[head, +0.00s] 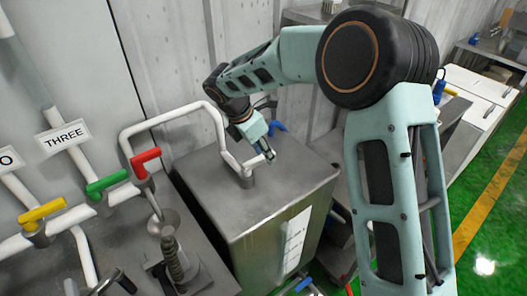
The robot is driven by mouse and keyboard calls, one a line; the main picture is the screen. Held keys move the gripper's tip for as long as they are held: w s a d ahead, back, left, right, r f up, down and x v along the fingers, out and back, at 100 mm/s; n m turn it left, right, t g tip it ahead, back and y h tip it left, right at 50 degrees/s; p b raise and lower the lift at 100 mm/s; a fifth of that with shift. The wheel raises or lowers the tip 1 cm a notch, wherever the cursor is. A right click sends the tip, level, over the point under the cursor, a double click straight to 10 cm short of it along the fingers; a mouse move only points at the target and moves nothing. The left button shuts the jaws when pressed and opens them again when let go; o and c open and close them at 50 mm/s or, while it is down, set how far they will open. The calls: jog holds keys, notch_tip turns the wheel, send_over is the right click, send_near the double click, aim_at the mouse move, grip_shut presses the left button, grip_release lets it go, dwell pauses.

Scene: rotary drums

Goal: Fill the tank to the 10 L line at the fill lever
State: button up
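A grey metal tank (232,212) stands in the middle, with a white sheet (296,243) on its front face. A white pipe (165,117) bends over and runs down into a collar on the tank's top. Several levers are in view: yellow (43,212), green (107,184), red (146,158) and blue (279,127). I cannot tell which is the fill lever. The 10 L line and liquid level are not visible. My gripper (269,157) is above the tank top beside the pipe and blue lever, pointing down; contact and finger opening are unclear.
A metal bench (205,285) with a dark spring-like fitting (176,265) is at lower left. White-topped counters (478,95) stand at right beside a green floor (495,225) with a yellow stripe.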

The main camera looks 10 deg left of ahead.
jog(key=shift+c, duration=0.2)
grip_shut()
dwell(0.5)
jog(key=s+m, duration=0.1)
jog(key=m, duration=0.1)
jog(key=s+d+m+g+h+p, duration=0.1)
jog(key=m, duration=0.1)
jog(key=shift+d, duration=0.15)
jog(key=m, duration=0.1)
jog(key=s+m+g, duration=0.1)
jog(key=m, duration=0.1)
jog(key=s+m+g+p, duration=0.1)
jog(key=m, duration=0.1)
jog(key=shift+s+d, duration=0.15)
jog(key=shift+d, duration=0.15)
jog(key=s+m+g, duration=0.1)
jog(key=m, duration=0.1)
jog(key=s+m, duration=0.1)
jog(key=m, duration=0.1)
jog(key=shift+s+a+g+p, duration=0.15)
jog(key=shift+g+p, duration=0.2)
jog(key=shift+g, duration=0.05)
jog(key=shift+s+a+m+g+y, duration=0.2)
jog(key=shift+s+a+m+g, duration=0.25)
jog(key=shift+m, duration=0.8)
jog(key=shift+s+a+m+g+y, duration=0.2)
jog(key=shift+s+m+g, duration=0.3)
jog(key=shift+m, duration=0.75)
jog(key=shift+s, duration=0.1)
